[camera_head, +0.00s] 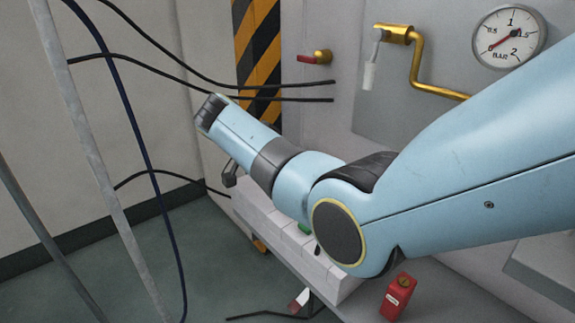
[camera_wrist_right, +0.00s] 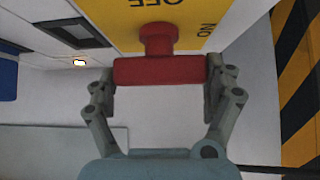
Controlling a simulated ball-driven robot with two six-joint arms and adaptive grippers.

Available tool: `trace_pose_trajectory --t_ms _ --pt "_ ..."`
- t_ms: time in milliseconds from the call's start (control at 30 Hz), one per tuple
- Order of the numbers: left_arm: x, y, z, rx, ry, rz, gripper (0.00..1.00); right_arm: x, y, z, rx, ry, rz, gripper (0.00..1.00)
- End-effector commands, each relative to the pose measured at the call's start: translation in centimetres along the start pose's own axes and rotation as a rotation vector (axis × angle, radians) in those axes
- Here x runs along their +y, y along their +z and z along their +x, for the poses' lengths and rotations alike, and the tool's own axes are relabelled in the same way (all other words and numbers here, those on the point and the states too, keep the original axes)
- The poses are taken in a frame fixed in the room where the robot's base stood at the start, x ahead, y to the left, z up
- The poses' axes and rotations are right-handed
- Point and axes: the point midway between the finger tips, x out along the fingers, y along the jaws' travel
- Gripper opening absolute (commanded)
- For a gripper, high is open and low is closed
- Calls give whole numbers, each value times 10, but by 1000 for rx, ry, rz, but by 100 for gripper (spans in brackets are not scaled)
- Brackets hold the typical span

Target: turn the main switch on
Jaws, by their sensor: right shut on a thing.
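The main switch shows in the right wrist view as a red T-shaped handle (camera_wrist_right: 160,70) on a yellow plate (camera_wrist_right: 110,12). The plate has the upside-down word OFF in line with the handle's stem and a tilted ON to the right. My right gripper (camera_wrist_right: 160,86) is shut on the red crossbar, one finger at each end. In the head view my right arm reaches in from the right across the middle. The switch cannot be made out there, and the right gripper is mostly hidden by the arm. My left gripper is in neither view.
In the head view a gauge (camera_head: 510,37), a brass crank pipe (camera_head: 416,62) and a small red-handled valve (camera_head: 315,57) are on the back wall. A red canister (camera_head: 397,297) stands below my arm. Dark cables and grey poles are at the left.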

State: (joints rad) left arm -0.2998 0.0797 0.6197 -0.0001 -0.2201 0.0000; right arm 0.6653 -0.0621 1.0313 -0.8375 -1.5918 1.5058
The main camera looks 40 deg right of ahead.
Motion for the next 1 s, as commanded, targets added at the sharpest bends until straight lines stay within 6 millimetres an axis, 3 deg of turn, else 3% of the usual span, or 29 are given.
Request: trace_pose_trajectory --t_ms 133,167,233,500,633,1000 --pt "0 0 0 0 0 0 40 -2 1 -3 -5 -6 7 27" --pt "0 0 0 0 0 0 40 -2 1 -3 -5 -6 8 89" --pt "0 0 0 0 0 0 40 -2 1 -3 -5 -6 7 98" --pt "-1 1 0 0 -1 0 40 -1 0 -2 -2 -4 4 100" --pt "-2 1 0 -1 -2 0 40 -1 1 -10 -2 -5 3 100" --pt "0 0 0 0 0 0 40 -2 2 -88 -5 -6 4 100"
